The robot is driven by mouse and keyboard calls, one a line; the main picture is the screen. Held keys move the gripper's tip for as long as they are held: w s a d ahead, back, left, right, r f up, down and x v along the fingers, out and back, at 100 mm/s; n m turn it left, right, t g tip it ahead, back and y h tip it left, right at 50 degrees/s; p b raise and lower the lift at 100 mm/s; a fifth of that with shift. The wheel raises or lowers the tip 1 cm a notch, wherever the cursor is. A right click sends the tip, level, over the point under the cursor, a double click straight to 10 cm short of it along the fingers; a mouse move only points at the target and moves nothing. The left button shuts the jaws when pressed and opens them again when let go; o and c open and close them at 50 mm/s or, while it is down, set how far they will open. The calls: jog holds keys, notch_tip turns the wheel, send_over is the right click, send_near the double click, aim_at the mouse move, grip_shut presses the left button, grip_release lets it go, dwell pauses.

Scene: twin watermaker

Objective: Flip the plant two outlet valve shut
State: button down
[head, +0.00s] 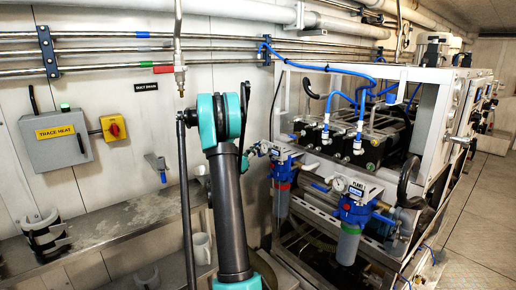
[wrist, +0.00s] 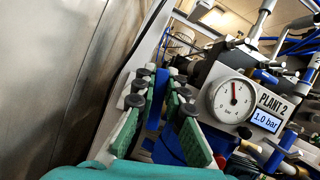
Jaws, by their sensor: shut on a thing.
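In the wrist view, my gripper (wrist: 161,92) has its two green-padded fingers on either side of a blue lever (wrist: 155,108), which looks like the plant two outlet valve handle. The fingers are shut on it. The lever stands on edge between the pads, and its pivot is hidden. The round white gauge (wrist: 233,98) and the PLANT 2 label with a 1.0 bar display (wrist: 266,120) are just right of the fingers. In the head view, my arm reaches to the left blue-topped filter housing (head: 283,172); my fingers are mostly hidden there.
A second filter housing (head: 352,215) with its own gauge stands to the right. The white rack frame (head: 438,100) holds blue hoses and pumps. A grey vertical pipe hangs near my arm.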

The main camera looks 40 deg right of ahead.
jog(key=shift+s+m+g, duration=0.3)
jog(key=shift+m+g, duration=0.25)
jog(key=shift+m, duration=0.55)
jog(key=shift+s+m+g, duration=0.25)
jog(key=shift+m+g, duration=0.3)
jog(key=shift+m, duration=0.55)
jog(key=c, duration=1.6)
grip_release()
jog(key=shift+o, duration=0.2)
jog(key=v, duration=0.8)
jog(key=shift+d+f, duration=0.1)
